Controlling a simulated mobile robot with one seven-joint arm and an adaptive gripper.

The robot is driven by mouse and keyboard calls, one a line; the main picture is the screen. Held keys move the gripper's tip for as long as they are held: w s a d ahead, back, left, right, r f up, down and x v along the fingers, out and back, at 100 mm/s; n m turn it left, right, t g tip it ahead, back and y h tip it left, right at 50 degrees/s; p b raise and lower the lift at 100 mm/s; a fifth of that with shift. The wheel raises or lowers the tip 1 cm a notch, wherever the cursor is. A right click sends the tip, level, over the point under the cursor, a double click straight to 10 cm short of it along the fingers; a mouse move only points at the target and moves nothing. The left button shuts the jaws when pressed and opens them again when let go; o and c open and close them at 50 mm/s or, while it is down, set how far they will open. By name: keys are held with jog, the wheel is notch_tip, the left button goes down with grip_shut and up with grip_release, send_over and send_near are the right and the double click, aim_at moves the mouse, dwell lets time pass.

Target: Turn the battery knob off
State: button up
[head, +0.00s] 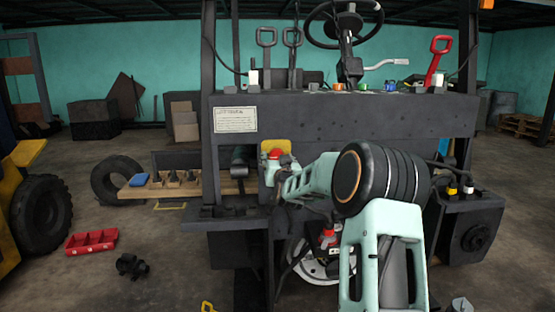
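A red knob (275,154) sits at a yellow plate (276,146) on the front of the dark forklift, left of centre; it looks like the battery knob. Its setting is too small to read. My mint-green arm reaches from the lower right up to this spot. My gripper (285,168) is at the arm's far end, close beside the red knob and overlapping the yellow plate. I cannot tell whether it touches the knob. Its fingers are small and partly hidden by my own arm, so their opening does not show.
The forklift's dark crossbar (345,115) runs above my arm, with levers and a steering wheel (343,22) above it. A wooden shelf (190,186) with a blue item lies to the left. A red tray (91,241) is on the floor. A dark box (468,225) stands right.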

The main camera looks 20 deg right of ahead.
jog(key=c, duration=1)
jog(key=shift+n+b, duration=0.3)
jog(key=shift+b, duration=0.05)
jog(key=n+b, duration=0.2)
jog(key=shift+f+n+b, duration=0.15)
jog(key=shift+n+b, duration=0.15)
jog(key=shift+b, duration=0.1)
jog(key=n+b, duration=0.5)
jog(key=n, duration=0.1)
jog(key=n+b, duration=0.3)
jog(key=n, duration=0.1)
jog(key=shift+n+b, duration=1.7)
jog(key=shift+n, duration=0.6)
jog(key=shift+r, duration=0.2)
